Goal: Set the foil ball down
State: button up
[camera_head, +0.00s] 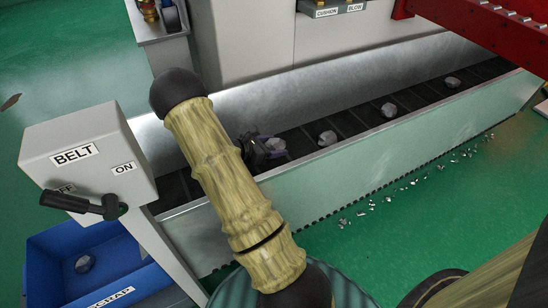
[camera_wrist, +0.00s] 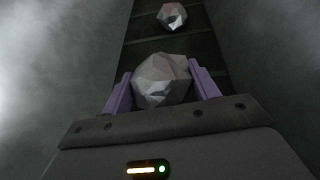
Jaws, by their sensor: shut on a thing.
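My gripper (camera_head: 268,146) is over the left part of the conveyor belt, partly hidden behind my arm in the head view. In the wrist view my gripper (camera_wrist: 160,76) has its two purple fingers closed on the sides of a crumpled grey foil ball (camera_wrist: 163,82). This held foil ball (camera_head: 276,148) shows at the fingertips in the head view. I cannot tell whether its underside touches the dark belt (camera_head: 355,118). Another foil ball (camera_wrist: 172,16) lies on the belt ahead, apart from the held one.
More foil balls lie along the belt, one nearby (camera_head: 327,138). Metal side walls (camera_head: 400,143) flank the belt. A BELT switch box (camera_head: 85,150) with a black lever stands left. A blue SCRAP bin (camera_head: 50,245) below holds a foil ball. Foil bits litter the green floor.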

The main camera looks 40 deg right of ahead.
aim_at(271, 161)
jog(key=shift+r, duration=0.1)
jog(key=shift+w+f+b, duration=0.1)
jog(key=shift+f+b, duration=1.05)
jog(key=shift+f, duration=1.35)
jog(key=shift+f, duration=0.15)
jog(key=o, duration=1)
jog(key=shift+c, duration=0.2)
jog(key=shift+a+r, duration=0.3)
jog(key=p+v, duration=0.3)
jog(key=v, duration=0.3)
jog(key=shift+w+a+r, duration=0.1)
jog(key=shift+a, duration=0.35)
